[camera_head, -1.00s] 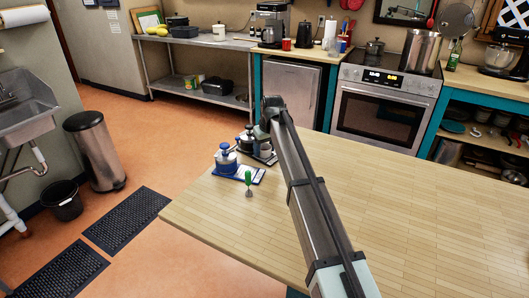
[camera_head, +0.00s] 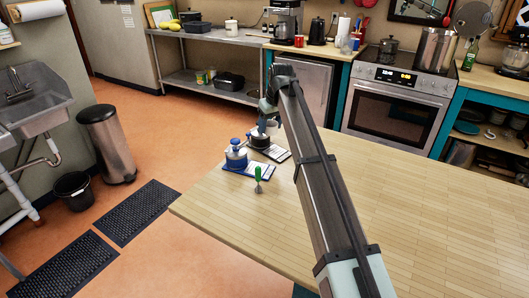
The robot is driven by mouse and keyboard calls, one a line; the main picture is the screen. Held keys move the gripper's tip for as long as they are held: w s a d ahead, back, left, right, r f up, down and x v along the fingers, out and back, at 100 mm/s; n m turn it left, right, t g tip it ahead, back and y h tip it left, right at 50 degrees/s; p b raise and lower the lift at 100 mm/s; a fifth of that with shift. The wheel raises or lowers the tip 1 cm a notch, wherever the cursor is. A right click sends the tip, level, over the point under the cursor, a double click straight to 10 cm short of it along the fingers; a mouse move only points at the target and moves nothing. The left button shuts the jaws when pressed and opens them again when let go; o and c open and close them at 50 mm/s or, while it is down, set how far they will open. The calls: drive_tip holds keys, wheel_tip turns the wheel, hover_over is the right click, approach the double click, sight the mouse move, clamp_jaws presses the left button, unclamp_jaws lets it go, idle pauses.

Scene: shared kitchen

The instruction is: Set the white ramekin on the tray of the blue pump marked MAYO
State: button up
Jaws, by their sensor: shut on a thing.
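The blue pump (camera_head: 236,154) stands on a blue-edged tray (camera_head: 262,172) near the left corner of the wooden table; its lettering is too small to read. A second pump with a black top (camera_head: 259,138) stands just behind it, on a dark tray with a pale panel (camera_head: 279,154). My gripper (camera_head: 269,112) is above and slightly right of the black pump, pointing down, partly hidden by my own arm. It is shut on a small whitish thing, which looks like the white ramekin (camera_head: 272,127). The fingertips are too small to see clearly.
The wooden table (camera_head: 420,225) is bare to the right. A stove (camera_head: 395,100) and counters line the far wall.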

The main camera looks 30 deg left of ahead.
drive_tip(key=s+n, duration=0.3)
drive_tip(key=s, duration=0.6)
approach(254, 167)
drive_tip(key=shift+g+y, duration=0.3)
drive_tip(key=x, duration=0.6)
drive_tip(key=shift+w+d+f, duration=0.1)
drive_tip(key=shift+w+d, duration=0.1)
drive_tip(key=shift+w, duration=0.15)
drive_tip(key=shift+f, duration=0.1)
drive_tip(key=o, duration=1.1)
drive_tip(key=v, duration=1.2)
